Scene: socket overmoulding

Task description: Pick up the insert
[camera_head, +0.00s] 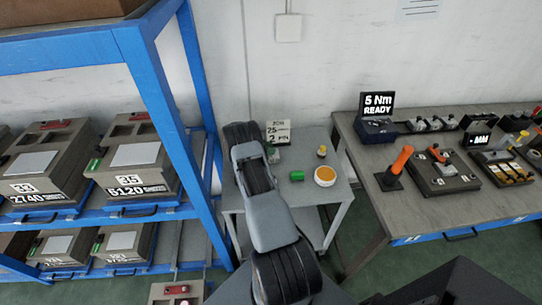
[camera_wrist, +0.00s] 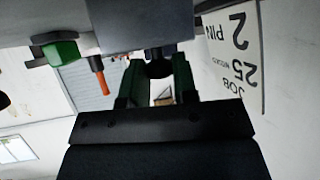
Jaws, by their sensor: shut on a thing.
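My gripper (camera_wrist: 160,75) shows in the wrist view with its two dark green fingers closed around a small dark rounded piece. I take this piece to be the insert (camera_wrist: 158,68); most of it is hidden between the fingers and against the dark grey block behind it. I cannot tell whether it touches that block. In the head view my own arm reaches over the small grey cart (camera_head: 333,190) and hides most of the gripper and whatever it holds.
The cart holds a job card (camera_head: 278,132), a green cylinder (camera_head: 297,175), a small yellow-topped part (camera_head: 322,151) and a round orange-filled dish (camera_head: 325,176). A blue rack (camera_head: 165,95) stands close on the left. A workbench (camera_head: 372,170) with fixtures stands on the right.

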